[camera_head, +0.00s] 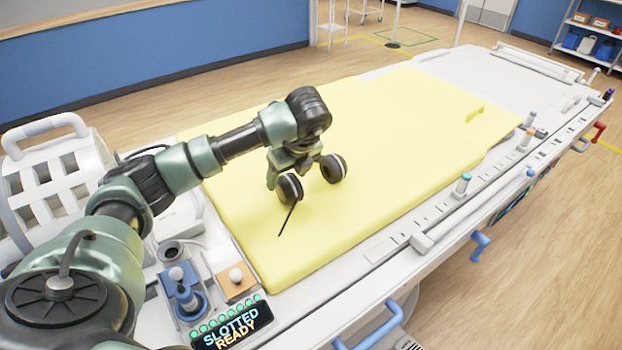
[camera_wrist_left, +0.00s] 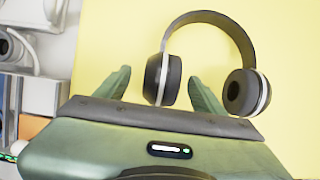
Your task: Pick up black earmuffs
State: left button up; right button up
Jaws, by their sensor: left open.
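The black earmuffs (camera_head: 333,168) lie on the yellow pad (camera_head: 385,150), with a pale ring around each cup. In the left wrist view the earmuffs (camera_wrist_left: 239,92) show whole, the headband arching away between the cups. My left gripper (camera_head: 286,170) is above the pad at the earmuffs and partly hides them in the head view. In the left wrist view my left gripper (camera_wrist_left: 159,76) is open, with one finger on each side of the left cup. I cannot tell whether the fingers touch it. My right gripper is not in view.
The pad lies on a long white bench with rails and small knobs along its right edge. A sign (camera_head: 231,325) reading "SLOTTED READY" and a blue fixture (camera_head: 182,292) are at the near end. A white slotted drum (camera_head: 48,185) stands at left.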

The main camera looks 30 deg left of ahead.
pick_arm(q)
jog(key=p+x, duration=0.1)
jog(key=x, duration=0.2)
jog(key=p+x, duration=0.1)
jog(key=x, duration=0.1)
jog(key=shift+w+a+f+p, duration=0.1)
jog(key=shift+w+a+p, duration=0.1)
jog(key=shift+w+p, duration=0.1)
jog(key=shift+f, duration=0.25)
jog(key=c, duration=0.3)
jog(key=shift+w, duration=0.1)
grip_shut()
jog(key=shift+r, duration=0.1)
